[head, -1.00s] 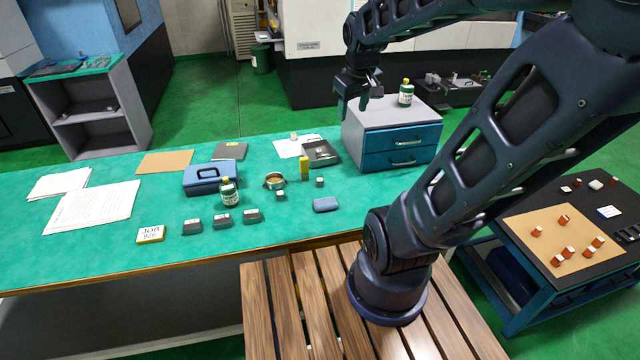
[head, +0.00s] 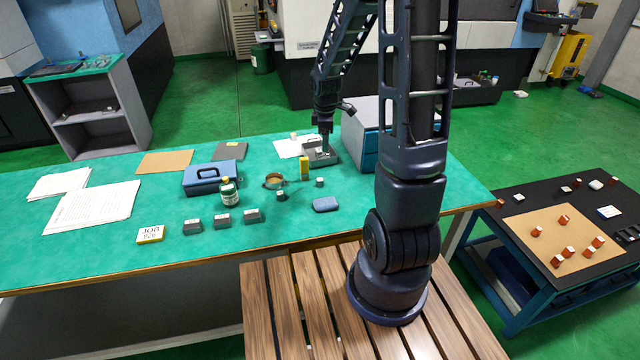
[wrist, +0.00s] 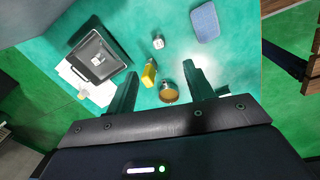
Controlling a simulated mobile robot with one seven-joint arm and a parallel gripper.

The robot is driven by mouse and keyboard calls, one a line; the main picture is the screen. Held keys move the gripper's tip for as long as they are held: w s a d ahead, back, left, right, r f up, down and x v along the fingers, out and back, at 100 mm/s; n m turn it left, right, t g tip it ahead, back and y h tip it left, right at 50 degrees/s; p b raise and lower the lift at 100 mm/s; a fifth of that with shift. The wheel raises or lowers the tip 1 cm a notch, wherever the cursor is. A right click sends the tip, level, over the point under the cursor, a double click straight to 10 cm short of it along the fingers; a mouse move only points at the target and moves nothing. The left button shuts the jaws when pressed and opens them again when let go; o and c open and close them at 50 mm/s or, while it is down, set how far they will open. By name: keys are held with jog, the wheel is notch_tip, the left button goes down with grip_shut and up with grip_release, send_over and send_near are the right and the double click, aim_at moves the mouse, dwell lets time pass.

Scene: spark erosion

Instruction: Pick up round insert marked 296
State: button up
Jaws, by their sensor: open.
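My gripper (head: 325,150) is open and empty above the far part of the green bench, by the dark tray. In the wrist view its fingers (wrist: 164,88) stand apart, with a round tin and a yellow bottle showing between and beyond them. Two small grey pieces with pale tops, (head: 319,182) and (head: 281,195), stand on the bench right of and in front of the tin. One small piece (wrist: 159,42) shows in the wrist view beyond the fingers. Another small pale piece (head: 294,135) sits at the white paper. No mark 296 is readable, so I cannot tell which is the insert.
The round tin (head: 274,181), yellow bottle (head: 304,168), green-labelled bottle (head: 228,192), blue box (head: 214,177) and blue pad (head: 326,204) stand close by. Several dark blocks line the front.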

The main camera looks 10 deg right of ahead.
aim_at(320, 179)
jog(key=shift+w+a+f+n+g, duration=0.2)
jog(key=shift+w+f+n, duration=0.3)
jog(key=shift+f, duration=2.8)
jog(key=shift+w+a+f+n+g, duration=0.2)
jog(key=shift+w+f+n, duration=0.35)
jog(key=shift+f, duration=2.7)
jog(key=shift+w+a+f+n+g, duration=0.2)
jog(key=shift+f+n, duration=0.45)
jog(key=shift+f, duration=2.65)
jog(key=shift+w, duration=0.1)
grip_shut()
